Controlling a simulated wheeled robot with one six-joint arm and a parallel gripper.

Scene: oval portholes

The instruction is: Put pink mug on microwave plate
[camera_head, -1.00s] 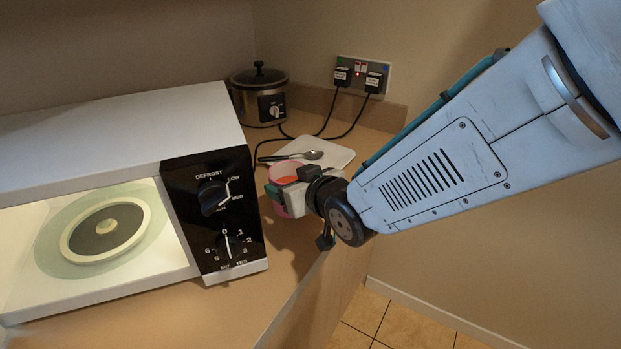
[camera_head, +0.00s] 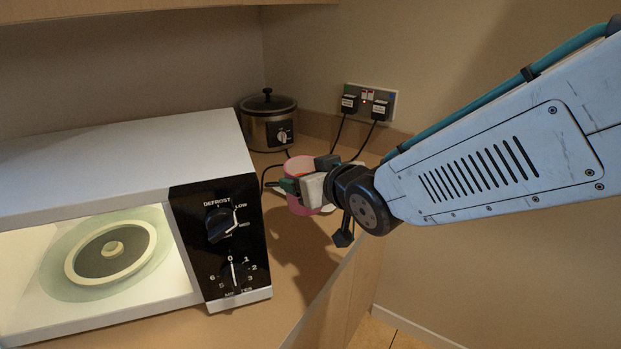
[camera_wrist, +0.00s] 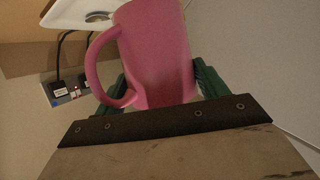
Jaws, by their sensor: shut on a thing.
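The pink mug (camera_head: 297,208) is in my gripper (camera_head: 292,187), just right of the microwave's control panel in the head view. In the wrist view the mug (camera_wrist: 156,55) fills the upper middle, with its handle to the left. The green fingers of my gripper (camera_wrist: 160,85) are shut on it from both sides. The microwave (camera_head: 130,150) stands open at the left. Its lit inside holds the round microwave plate (camera_head: 80,266), which is empty. My gripper is outside the microwave, to the right of it.
A slow cooker (camera_head: 268,122) stands on the counter (camera_head: 290,262) behind. Black cables run to a wall socket (camera_head: 369,101). In the wrist view a white board or tray (camera_wrist: 84,12) with part of a spoon shows at the top. The counter's front edge lies below my gripper.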

